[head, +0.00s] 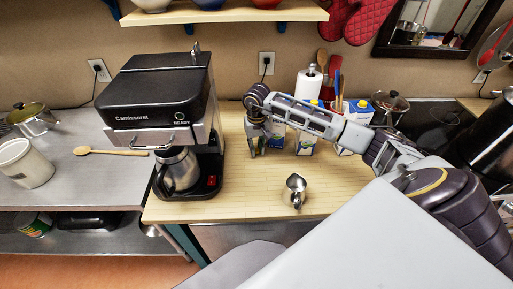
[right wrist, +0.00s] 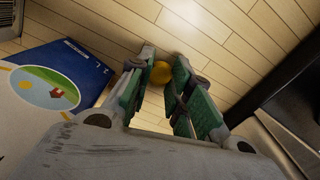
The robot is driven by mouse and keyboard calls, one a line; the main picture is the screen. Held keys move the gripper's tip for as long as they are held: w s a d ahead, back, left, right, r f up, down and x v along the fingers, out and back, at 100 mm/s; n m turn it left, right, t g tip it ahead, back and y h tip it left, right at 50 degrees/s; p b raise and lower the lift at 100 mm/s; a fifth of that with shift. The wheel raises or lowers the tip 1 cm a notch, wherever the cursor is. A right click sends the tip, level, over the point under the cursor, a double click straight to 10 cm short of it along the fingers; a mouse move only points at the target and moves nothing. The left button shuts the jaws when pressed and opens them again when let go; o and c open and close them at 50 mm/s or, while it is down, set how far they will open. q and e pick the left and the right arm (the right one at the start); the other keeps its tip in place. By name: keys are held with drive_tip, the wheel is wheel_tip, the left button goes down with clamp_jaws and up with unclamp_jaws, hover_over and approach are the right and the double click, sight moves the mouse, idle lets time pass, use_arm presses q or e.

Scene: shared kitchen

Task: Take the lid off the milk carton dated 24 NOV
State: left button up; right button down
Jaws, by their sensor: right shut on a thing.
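Several blue-and-white milk cartons (head: 306,146) stand at the back of the wooden counter, partly behind my right arm. No date on them is readable. My right gripper (head: 254,150) points down at the left end of the carton group. In the right wrist view my right gripper (right wrist: 162,76) is shut on a small round yellow lid (right wrist: 161,72), held between the fingertips. A carton with a farm picture (right wrist: 50,88) lies to the left of the fingers in that view, apart from them. My left gripper is not in view.
A black coffee machine (head: 158,95) with a steel jug (head: 177,170) stands left of the gripper. A small metal pitcher (head: 294,190) stands near the front edge. A paper towel roll (head: 308,84) is behind. Front counter around the pitcher is clear.

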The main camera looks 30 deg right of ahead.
sight(257, 150)
drive_tip(key=shift+f, duration=0.4)
drive_tip(key=shift+f, duration=0.2)
drive_tip(key=c, duration=1.3)
unclamp_jaws()
drive_tip(key=shift+r, duration=0.2)
wheel_tip(257, 150, up, 12)
drive_tip(key=b, duration=0.2)
drive_tip(key=shift+s+f, duration=0.1)
